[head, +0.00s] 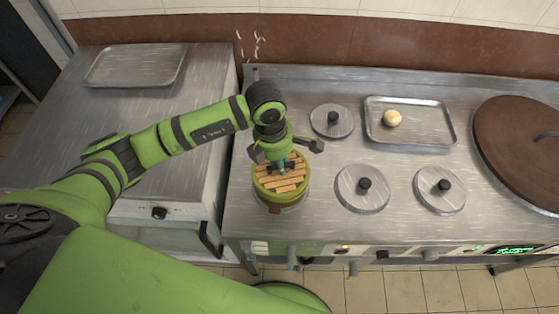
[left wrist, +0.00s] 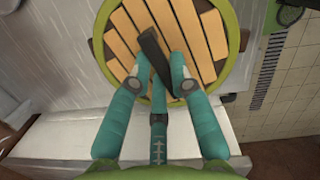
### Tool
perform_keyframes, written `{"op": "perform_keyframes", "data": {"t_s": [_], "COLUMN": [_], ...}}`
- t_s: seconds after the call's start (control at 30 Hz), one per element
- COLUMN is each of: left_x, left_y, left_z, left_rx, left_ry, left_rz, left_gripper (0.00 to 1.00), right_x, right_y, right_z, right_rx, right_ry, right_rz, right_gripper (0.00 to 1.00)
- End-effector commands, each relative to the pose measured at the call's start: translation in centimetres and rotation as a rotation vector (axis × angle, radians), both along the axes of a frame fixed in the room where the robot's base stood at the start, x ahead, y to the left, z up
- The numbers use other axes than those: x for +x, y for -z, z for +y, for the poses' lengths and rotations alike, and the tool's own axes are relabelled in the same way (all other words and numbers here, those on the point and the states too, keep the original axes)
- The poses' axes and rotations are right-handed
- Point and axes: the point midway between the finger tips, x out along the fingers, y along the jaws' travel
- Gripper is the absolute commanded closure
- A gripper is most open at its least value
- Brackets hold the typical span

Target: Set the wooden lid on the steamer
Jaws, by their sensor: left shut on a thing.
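The wooden lid (head: 285,188) is round, with pale slats and a green rim, and shows from above at the stove's left end. My left gripper (head: 279,166) is over it, shut on its dark bar handle. In the left wrist view the lid (left wrist: 208,38) fills the top middle, with the handle (left wrist: 150,44) between the teal fingers of my left gripper (left wrist: 160,64). The round steamer (head: 284,208) is directly below the lid and mostly hidden by it. I cannot tell whether the lid touches the steamer's rim. My right gripper is in neither view.
Several round metal lids with black knobs, one of them here (head: 361,188), sit right of the steamer. A tray (head: 436,133) holds a small pale round thing (head: 391,118). A big brown lid (head: 515,140) is far right. An empty tray (head: 137,66) lies on the left counter.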

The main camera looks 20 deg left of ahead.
Motion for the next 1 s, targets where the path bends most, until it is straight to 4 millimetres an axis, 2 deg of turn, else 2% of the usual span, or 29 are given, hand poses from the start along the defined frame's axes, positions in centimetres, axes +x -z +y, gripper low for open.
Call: {"op": "perform_keyframes", "data": {"t_s": [0.37, 0.97, 1.0], "left_x": [0.0, 0.0, 0.0], "left_y": [0.1, 1.3, 1.1], "left_z": [0.0, 0.0, 0.0], "left_rx": [-0.001, -0.001, -0.001], "left_ry": [0.0, 0.0, 0.0], "left_rz": [0.001, 0.001, 0.001], "left_gripper": [1.0, 1.0, 0.69], "right_x": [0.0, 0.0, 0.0], "right_y": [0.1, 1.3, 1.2], "right_z": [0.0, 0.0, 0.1], "right_rx": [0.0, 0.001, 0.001], "right_ry": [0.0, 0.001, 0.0], "right_rz": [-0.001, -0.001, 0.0], "right_gripper": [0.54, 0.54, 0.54]}}
